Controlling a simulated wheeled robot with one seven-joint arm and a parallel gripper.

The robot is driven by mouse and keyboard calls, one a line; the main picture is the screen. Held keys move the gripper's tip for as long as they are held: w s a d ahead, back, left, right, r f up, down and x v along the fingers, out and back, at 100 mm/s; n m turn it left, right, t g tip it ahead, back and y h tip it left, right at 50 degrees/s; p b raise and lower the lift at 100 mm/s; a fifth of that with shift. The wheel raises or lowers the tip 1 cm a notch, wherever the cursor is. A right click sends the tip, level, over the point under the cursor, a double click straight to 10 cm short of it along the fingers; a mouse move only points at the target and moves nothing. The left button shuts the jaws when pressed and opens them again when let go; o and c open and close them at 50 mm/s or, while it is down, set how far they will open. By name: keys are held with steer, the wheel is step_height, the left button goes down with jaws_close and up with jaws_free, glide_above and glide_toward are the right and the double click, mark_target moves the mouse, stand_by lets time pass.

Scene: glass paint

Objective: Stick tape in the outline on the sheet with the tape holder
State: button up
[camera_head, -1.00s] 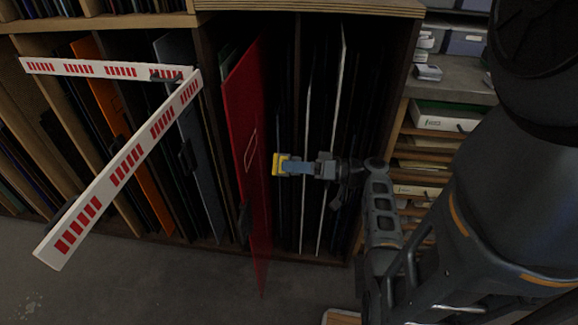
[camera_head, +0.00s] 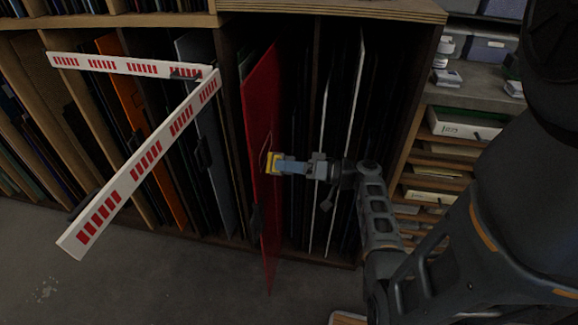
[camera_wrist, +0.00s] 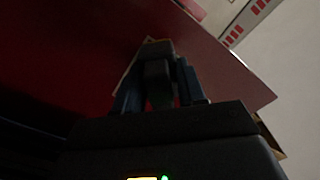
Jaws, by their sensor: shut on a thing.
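The red sheet (camera_head: 260,110) stands upright and juts out from a slot of the wooden rack. A pale outline (camera_head: 265,157) shows on its face, partly hidden behind the tape holder. My gripper (camera_head: 296,166) is shut on the tape holder (camera_head: 272,163), which has a yellow end pointing left at the sheet. The yellow end is at or very near the outline; I cannot tell if it touches. In the wrist view, my gripper (camera_wrist: 160,88) holds the dark holder in front of the red sheet (camera_wrist: 75,60), with the outline's pale edge (camera_wrist: 128,72) beside it.
A red-and-white striped barrier (camera_head: 140,165) stands left of the sheet. The wooden rack (camera_head: 330,12) holds several other sheets, including an orange one (camera_head: 125,90). Shelves with boxes (camera_head: 465,122) are at right. The grey floor (camera_head: 180,285) in front is clear.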

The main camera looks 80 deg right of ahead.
steer(key=shift+w+b, duration=0.3)
steer(key=shift+w, duration=0.7)
stand_by(0.4)
steer(key=d+b, duration=0.2)
steer(key=d, duration=0.1)
steer(key=shift+d+f+b, duration=0.1)
steer(key=shift+f+b, duration=0.05)
steer(key=shift+b, duration=0.25)
steer(key=shift+d, duration=0.2)
steer(key=shift+w+d+b, duration=0.2)
steer(key=shift+d+b, duration=0.9)
steer(key=shift+d, duration=0.05)
steer(key=shift+d+b, duration=0.4)
steer(key=shift+d, duration=0.2)
steer(key=d+b, duration=0.2)
steer(key=shift+w+d+b, duration=0.25)
steer(key=shift+d+b, duration=0.4)
steer(key=shift+d, duration=0.05)
steer(key=shift+a+r, duration=0.15)
steer(key=shift+r, duration=0.05)
